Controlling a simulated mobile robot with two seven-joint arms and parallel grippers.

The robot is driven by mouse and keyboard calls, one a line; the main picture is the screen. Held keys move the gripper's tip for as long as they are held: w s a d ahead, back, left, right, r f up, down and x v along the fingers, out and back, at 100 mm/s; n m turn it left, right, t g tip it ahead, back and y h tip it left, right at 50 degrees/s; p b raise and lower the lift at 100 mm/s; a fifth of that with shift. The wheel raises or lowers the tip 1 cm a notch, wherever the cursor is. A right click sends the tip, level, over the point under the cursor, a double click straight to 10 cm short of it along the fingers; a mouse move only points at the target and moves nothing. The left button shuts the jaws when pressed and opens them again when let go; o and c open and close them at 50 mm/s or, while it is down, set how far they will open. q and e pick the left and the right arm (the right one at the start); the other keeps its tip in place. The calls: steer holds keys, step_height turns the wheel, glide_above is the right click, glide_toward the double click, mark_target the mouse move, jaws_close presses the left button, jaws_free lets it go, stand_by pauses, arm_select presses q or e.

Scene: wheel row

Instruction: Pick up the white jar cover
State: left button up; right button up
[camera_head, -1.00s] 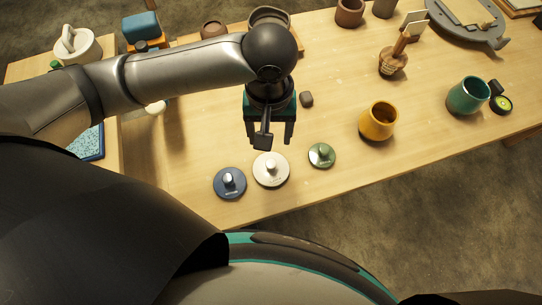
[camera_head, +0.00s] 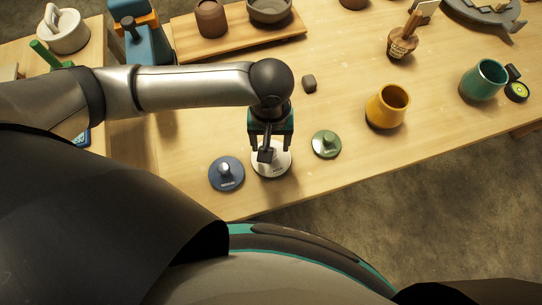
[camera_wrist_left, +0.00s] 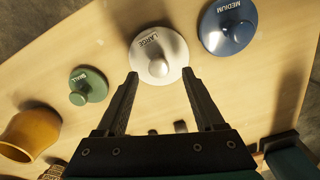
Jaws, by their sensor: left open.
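The white jar cover (camera_head: 262,169) is a round disc with a knob, lying on the table near its front edge. In the left wrist view the white cover (camera_wrist_left: 148,47) shows the word LARGE, and its knob lies ahead of the fingertips, between their lines. My left gripper (camera_head: 270,147) is above the white cover and hides part of it in the head view. In the left wrist view my left gripper (camera_wrist_left: 161,74) is open with nothing between its fingers. My right gripper is not in view.
A blue cover (camera_head: 227,174) marked MEDIUM lies just left of the white one, and a green cover (camera_head: 326,144) marked SMALL lies to its right. A yellow pot (camera_head: 386,106) and a teal pot (camera_head: 483,80) stand further right.

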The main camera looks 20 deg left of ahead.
mark_target(281, 161)
arm_select(q)
step_height(281, 161, down, 4)
steer(key=shift+d+f+b, duration=0.1)
steer(key=shift+b, duration=0.65)
steer(key=shift+c, duration=0.4)
jaws_close()
